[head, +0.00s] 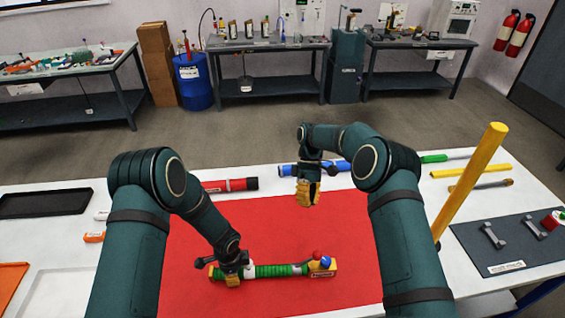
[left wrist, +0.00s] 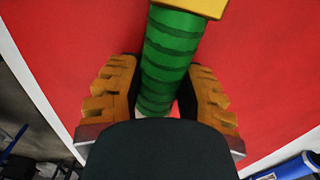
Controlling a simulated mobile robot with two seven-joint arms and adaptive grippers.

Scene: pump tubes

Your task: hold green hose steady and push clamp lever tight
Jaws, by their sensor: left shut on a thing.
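The green ribbed hose (head: 271,271) lies across the red mat, with white bands near both ends. At its right end sits a yellow block (head: 321,270) with a red ball knob (head: 317,255) and a blue part (head: 326,262); I cannot make out how the lever is set. My left gripper (head: 232,277) is shut on the hose near its left end. In the left wrist view the hose (left wrist: 172,60) runs between the two yellow fingers. My right gripper (head: 308,196) hangs above the far part of the mat, apart from the hose; its finger opening is unclear.
The red mat (head: 345,225) is mostly clear around the hose. A tall yellow post (head: 470,185) stands slanted at the right, beside a grey mat (head: 520,240) with metal parts. A red tube (head: 230,185) and blue tube (head: 330,167) lie behind. A black tray (head: 45,203) is at left.

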